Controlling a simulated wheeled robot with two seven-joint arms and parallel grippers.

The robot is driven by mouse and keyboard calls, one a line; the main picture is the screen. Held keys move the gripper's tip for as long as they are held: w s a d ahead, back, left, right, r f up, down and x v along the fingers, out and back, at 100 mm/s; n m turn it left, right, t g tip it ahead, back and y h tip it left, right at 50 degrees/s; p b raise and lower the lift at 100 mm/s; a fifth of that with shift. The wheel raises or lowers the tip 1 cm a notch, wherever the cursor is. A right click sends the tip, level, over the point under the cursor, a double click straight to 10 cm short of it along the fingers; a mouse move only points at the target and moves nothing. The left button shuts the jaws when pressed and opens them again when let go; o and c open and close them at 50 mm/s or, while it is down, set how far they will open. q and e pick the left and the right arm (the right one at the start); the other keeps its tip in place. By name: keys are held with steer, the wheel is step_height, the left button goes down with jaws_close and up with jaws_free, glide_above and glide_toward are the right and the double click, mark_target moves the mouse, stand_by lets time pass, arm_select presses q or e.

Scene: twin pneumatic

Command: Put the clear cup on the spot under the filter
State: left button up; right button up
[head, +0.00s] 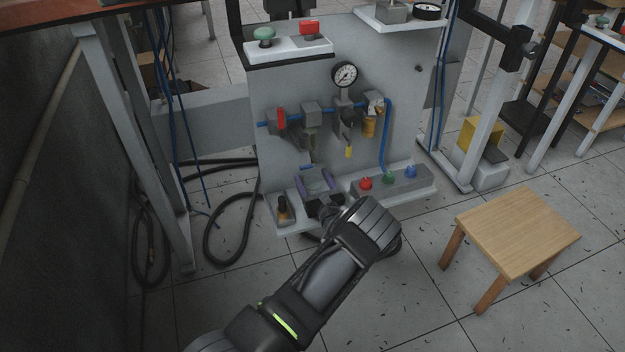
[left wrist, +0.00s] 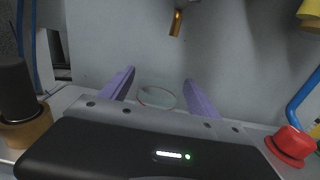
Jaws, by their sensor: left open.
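My left gripper (head: 318,180) reaches in over the front ledge of the grey panel. Its purple fingers are spread apart in the left wrist view (left wrist: 159,80). A faint clear round shape with a thin reddish rim (left wrist: 157,97) shows between the fingers. It looks like the clear cup, but I cannot tell whether it touches either finger or stands on the marked spot. A brass tip (left wrist: 176,24), apparently the filter's lower end, hangs above and slightly right of it. In the head view the gripper hides the cup and the spot. My right gripper is out of view.
A black piece on a brown base (left wrist: 17,105) stands left of the gripper. Red (head: 365,184), green (head: 388,178) and blue (head: 410,171) knobs sit to the right. Blue hose (head: 385,140) runs down the panel. A wooden stool (head: 517,232) stands on the floor at right.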

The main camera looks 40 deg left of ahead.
arm_select(q)
steer(key=shift+r, duration=0.1)
steer(key=shift+s+d, duration=0.1)
steer(key=shift+d, duration=0.1)
steer(key=p+v, duration=0.5)
steer(key=v, duration=0.6)
steer(key=shift+s+d, duration=0.2)
steer(key=shift+d, duration=0.05)
steer(key=shift+r, duration=0.1)
